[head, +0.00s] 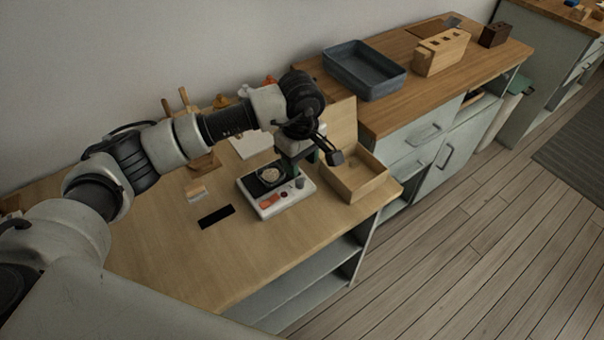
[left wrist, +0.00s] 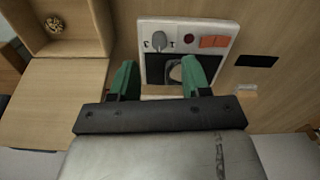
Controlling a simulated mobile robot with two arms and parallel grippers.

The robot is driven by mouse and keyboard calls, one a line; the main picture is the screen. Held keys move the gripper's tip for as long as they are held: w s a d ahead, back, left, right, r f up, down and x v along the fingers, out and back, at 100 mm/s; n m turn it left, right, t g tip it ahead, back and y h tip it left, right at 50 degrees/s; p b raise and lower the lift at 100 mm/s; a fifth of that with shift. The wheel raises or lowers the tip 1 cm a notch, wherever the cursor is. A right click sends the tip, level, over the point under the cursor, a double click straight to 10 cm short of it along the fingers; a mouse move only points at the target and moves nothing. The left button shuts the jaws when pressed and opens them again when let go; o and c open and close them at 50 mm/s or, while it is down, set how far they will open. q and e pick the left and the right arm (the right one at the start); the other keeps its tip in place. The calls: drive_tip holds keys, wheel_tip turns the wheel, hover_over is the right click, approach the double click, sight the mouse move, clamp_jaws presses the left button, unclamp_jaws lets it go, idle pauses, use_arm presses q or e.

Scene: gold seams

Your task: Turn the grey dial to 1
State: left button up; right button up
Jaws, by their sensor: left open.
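The grey dial (head: 299,183) is a small round knob on the white panel of a device (head: 272,211) on the wooden bench. In the left wrist view the dial (left wrist: 159,40) stands near the panel's left end, with small marks beside it. Which number it points to is too small to tell. My left gripper (head: 303,161) is above the device. Its two green fingers show apart and empty in the left wrist view (left wrist: 164,78), with the dial beyond their tips and apart from them. My right gripper is not in view.
The panel also has a dark red round part (left wrist: 189,39) and orange-red switches (left wrist: 214,41). An open wooden box (head: 352,187) stands close on the right. A black strip (head: 216,216) lies to the left. The bench front is clear. A blue-grey tray (head: 364,72) is farther back.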

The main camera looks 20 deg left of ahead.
sight(301, 182)
use_arm(q)
wheel_tip(301, 182, down, 4)
drive_tip(key=shift+s+r, duration=0.1)
drive_tip(key=shift+r, duration=0.15)
wheel_tip(301, 182, down, 2)
drive_tip(key=shift+f+p, duration=0.2)
drive_tip(key=shift+p, duration=0.1)
drive_tip(key=shift+f, duration=0.5)
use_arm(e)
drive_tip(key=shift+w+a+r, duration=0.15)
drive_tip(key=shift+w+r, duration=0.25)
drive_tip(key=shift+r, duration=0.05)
use_arm(q)
clamp_jaws()
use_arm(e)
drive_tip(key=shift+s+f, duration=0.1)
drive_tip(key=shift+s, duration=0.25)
